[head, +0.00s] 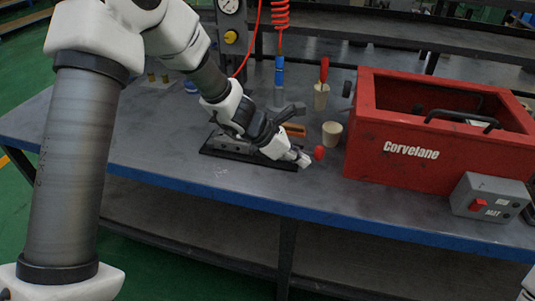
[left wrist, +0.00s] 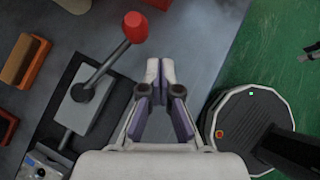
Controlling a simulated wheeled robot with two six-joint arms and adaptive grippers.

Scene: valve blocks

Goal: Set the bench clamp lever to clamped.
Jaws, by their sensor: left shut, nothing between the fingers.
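The bench clamp sits on a dark plate (head: 213,152) on the bench, partly hidden behind my left forearm and wrist in the head view. Its lever ends in a red knob (head: 319,152). In the left wrist view the clamp's grey body (left wrist: 97,108) shows, with the lever slanting up and right to the red knob (left wrist: 135,27). My left gripper (head: 304,160) is shut and empty. It is just left of the knob in the head view, and its fingers (left wrist: 160,72) are right of and below the knob in the wrist view, apart from it.
A red Corvelane toolbox (head: 365,150) stands right of the knob, with a grey switch box (head: 488,196) in front. A beige cup (head: 332,133) and a red-handled tool (head: 324,70) are behind. A gauge post (head: 232,40) rises at the back. The bench front left is clear.

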